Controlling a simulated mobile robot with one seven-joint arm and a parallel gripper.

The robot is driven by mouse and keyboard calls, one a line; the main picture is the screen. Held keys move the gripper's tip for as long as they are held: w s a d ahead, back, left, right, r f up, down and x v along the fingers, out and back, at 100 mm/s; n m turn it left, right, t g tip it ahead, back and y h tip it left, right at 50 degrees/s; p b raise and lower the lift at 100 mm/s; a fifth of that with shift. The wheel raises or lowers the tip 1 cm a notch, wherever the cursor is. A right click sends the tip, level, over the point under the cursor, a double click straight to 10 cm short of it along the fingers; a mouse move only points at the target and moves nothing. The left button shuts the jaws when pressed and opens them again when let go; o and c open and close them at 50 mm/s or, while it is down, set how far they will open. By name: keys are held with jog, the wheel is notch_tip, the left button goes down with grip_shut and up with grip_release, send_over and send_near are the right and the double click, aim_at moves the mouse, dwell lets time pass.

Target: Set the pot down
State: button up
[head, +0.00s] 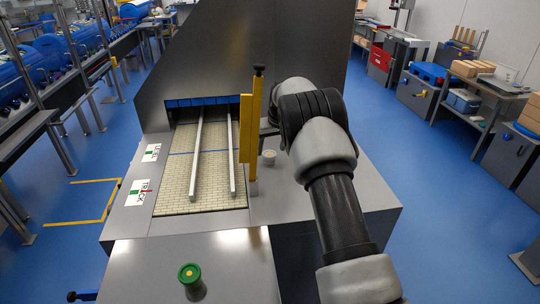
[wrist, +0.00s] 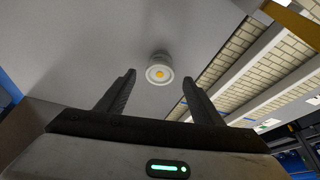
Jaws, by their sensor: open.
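A small white pot (head: 269,157) stands upright on the grey metal deck (head: 290,178), just right of the yellow post. My gripper (wrist: 159,79) is open, with one dark finger to each side of the pot in that view. The fingers appear apart from the pot, and nothing is held between them.
A yellow post (head: 248,150) stands close left of the pot. Beyond it is a tiled belt (head: 175,185) with two metal rails (head: 197,150). A green-topped knob (head: 190,274) stands on the front panel. Bare deck lies right of the pot.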

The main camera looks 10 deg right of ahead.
jog(key=v, duration=0.6)
jog(key=shift+r, duration=0.2)
